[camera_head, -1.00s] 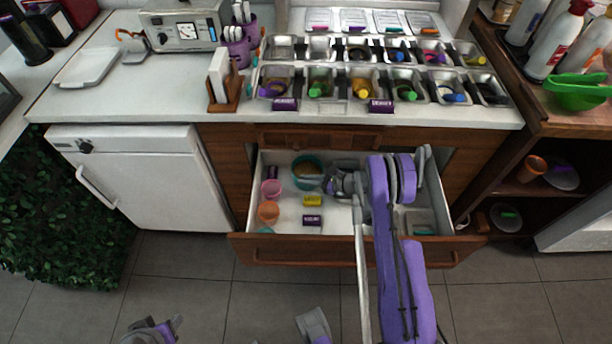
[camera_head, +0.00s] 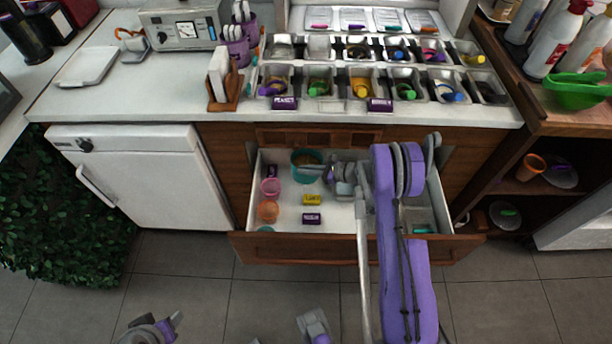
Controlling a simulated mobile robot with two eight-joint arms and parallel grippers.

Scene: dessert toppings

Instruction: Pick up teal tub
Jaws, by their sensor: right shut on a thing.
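The teal tub (camera_head: 306,178) is round and open-topped, with brownish contents. It is at the back left of the open drawer (camera_head: 340,248). My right gripper (camera_head: 324,173) reaches in from the right and is shut on the tub's right side; the fingertips are small and partly unclear. The tub looks upright. I cannot tell how far its base is above the drawer floor. A grey and purple part that looks like my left gripper (camera_head: 152,330) shows at the bottom edge, cut off and far from the drawer; its jaws are unclear.
Left of the tub stand a pink cup (camera_head: 270,188) and an orange cup (camera_head: 268,212). A yellow box (camera_head: 312,200) and a purple box (camera_head: 312,218) lie in front. The counter (camera_head: 160,95) with topping trays overhangs behind. The drawer's middle floor is partly clear.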

